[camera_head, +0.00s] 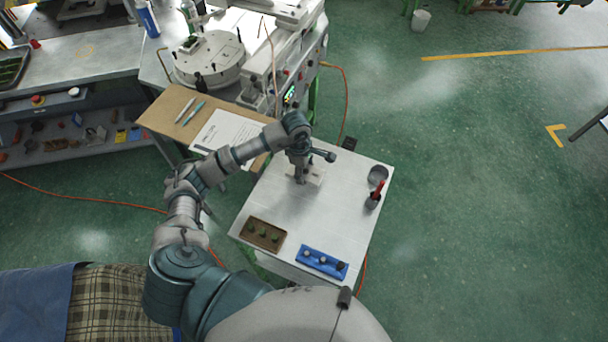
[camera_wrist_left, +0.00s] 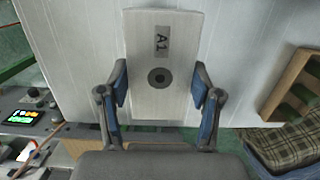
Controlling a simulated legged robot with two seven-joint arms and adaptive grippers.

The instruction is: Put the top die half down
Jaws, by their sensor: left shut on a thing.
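The top die half (camera_wrist_left: 175,105) is a pale, flat block with an "A1" label and a dark round hole, seen face-on between my fingers in the left wrist view. In the head view the pale block (camera_head: 316,175) shows partly behind my gripper over the white table (camera_head: 345,215). My left gripper (camera_head: 301,180) points down and is shut on the block, with a blue-padded finger on each side in the wrist view (camera_wrist_left: 160,90). Whether the block touches the table I cannot tell. My right gripper is not in view.
On the table are a brown tray (camera_head: 251,240) with green pieces, a blue tray (camera_head: 312,267) and a grey cup (camera_head: 377,176), with a red-handled tool (camera_head: 378,190) beside it. The wax machine (camera_head: 209,60) and a clipboard board (camera_head: 165,110) stand behind. The table's middle is clear.

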